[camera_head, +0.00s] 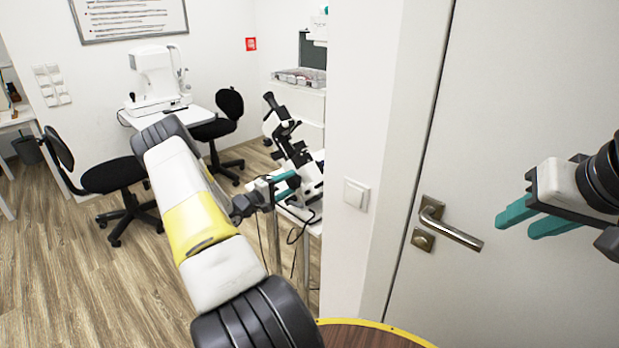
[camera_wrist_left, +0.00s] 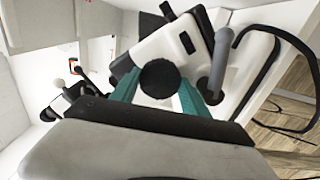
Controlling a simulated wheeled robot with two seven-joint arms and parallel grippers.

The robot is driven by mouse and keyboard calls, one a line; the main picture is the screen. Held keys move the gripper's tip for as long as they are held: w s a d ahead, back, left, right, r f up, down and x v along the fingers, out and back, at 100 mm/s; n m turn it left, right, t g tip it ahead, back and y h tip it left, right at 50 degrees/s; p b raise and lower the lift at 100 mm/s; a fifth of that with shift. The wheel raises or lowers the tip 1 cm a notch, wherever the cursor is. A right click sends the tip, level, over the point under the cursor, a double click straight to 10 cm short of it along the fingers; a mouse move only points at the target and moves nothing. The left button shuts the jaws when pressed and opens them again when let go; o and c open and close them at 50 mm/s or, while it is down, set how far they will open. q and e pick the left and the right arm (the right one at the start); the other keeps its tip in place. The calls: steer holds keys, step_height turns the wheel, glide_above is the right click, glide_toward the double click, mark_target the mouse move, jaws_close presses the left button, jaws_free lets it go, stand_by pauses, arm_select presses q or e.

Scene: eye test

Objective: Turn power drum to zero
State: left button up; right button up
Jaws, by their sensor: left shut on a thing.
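A white and black eye-test instrument (camera_head: 303,170) with an angled eyepiece tube stands on a small table beyond my left arm. In the left wrist view its white body (camera_wrist_left: 170,45) fills the upper middle, and a round black knob (camera_wrist_left: 159,78), likely the power drum, sits between the teal fingers. My left gripper (camera_head: 287,186) is shut on this knob, with a finger on either side (camera_wrist_left: 157,92). Any marking on the knob cannot be read. My right gripper (camera_head: 516,228) is open and empty in front of the door, its teal fingers apart.
A white door (camera_head: 530,120) with a metal handle (camera_head: 452,232) is on the right, beside a wall with a light switch (camera_head: 356,194). Another white device (camera_head: 157,75) stands on a table at the back. Black chairs (camera_head: 115,175) stand left; wooden floor lies open at lower left.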

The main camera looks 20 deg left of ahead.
arm_select(q)
steer(key=shift+f, duration=0.1)
steer(key=o, duration=1.4)
steer(key=shift+c, duration=0.2)
